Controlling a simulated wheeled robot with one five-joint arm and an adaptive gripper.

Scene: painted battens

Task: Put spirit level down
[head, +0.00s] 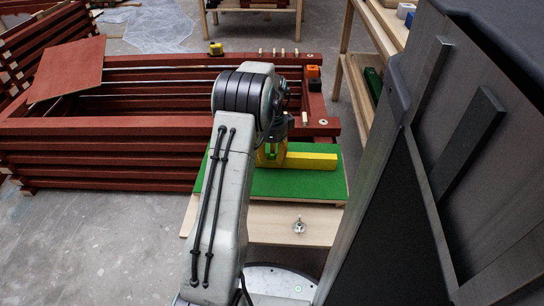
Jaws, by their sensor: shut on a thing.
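The yellow spirit level (312,161) lies low over the green mat (300,186), its bar reaching to the right from my gripper. I cannot tell whether it touches the mat. My gripper (272,155) is shut on the level near its left part. My arm hides much of the gripper, the fingertips and the level's left end.
The mat lies on a light wooden board (270,228) with a small metal fitting (299,225). A wooden shelf (358,85) stands at right.

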